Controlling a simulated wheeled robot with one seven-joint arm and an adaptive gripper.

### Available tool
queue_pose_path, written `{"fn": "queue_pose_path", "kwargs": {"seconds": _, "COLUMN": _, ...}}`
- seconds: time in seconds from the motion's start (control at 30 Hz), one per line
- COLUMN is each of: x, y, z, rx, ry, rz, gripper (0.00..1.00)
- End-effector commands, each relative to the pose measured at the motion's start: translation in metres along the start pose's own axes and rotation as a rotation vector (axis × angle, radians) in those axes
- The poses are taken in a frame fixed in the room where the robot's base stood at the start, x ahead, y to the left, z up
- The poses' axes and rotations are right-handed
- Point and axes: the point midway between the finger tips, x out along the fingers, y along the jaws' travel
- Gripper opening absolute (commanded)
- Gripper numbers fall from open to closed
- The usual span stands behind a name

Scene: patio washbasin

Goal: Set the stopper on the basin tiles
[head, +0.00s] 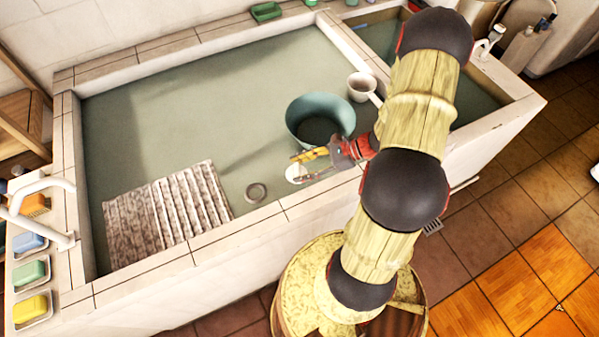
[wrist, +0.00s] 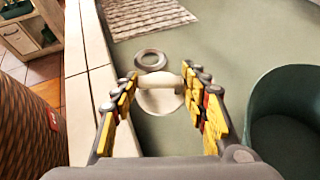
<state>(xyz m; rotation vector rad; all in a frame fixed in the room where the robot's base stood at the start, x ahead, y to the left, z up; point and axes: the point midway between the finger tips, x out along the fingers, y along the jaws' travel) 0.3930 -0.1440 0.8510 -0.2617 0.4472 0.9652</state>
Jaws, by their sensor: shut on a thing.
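The stopper (head: 294,174) is a white disc inside the basin, under my gripper's fingertips in the head view. In the wrist view the stopper (wrist: 160,101) shows a pale bar across its top, between the two fingers. My gripper (head: 303,164) is shut on it; in the wrist view the gripper's (wrist: 161,79) yellow-padded fingers stand on both sides. I cannot tell whether the disc touches the basin floor. The basin tiles (head: 235,232) form the pale front rim; in the wrist view these tiles (wrist: 88,75) run along the left.
A grey drain ring (head: 256,193) lies on the basin floor just beyond the stopper. A teal tub (head: 300,120) and a white dipper (head: 361,84) stand close behind my gripper. A ridged washboard (head: 168,212) lies front left. Soap dishes (head: 32,309) sit on the left ledge.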

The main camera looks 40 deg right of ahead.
Motion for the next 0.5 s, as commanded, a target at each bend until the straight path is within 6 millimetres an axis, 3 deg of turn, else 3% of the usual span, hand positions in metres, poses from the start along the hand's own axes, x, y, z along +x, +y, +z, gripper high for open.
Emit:
{"fn": "queue_pose_path", "kwargs": {"seconds": 0.1, "x": 0.010, "y": -0.012, "z": -0.012, "rx": -0.002, "ry": 0.000, "rz": 0.000, "gripper": 0.20}}
{"fn": "queue_pose_path", "kwargs": {"seconds": 0.37, "x": 0.018, "y": -0.022, "z": -0.022, "rx": -0.002, "ry": 0.000, "rz": 0.000, "gripper": 0.20}}
{"fn": "queue_pose_path", "kwargs": {"seconds": 0.5, "x": 0.029, "y": -0.024, "z": -0.041, "rx": 0.002, "ry": -0.001, "rz": 0.000, "gripper": 0.20}}
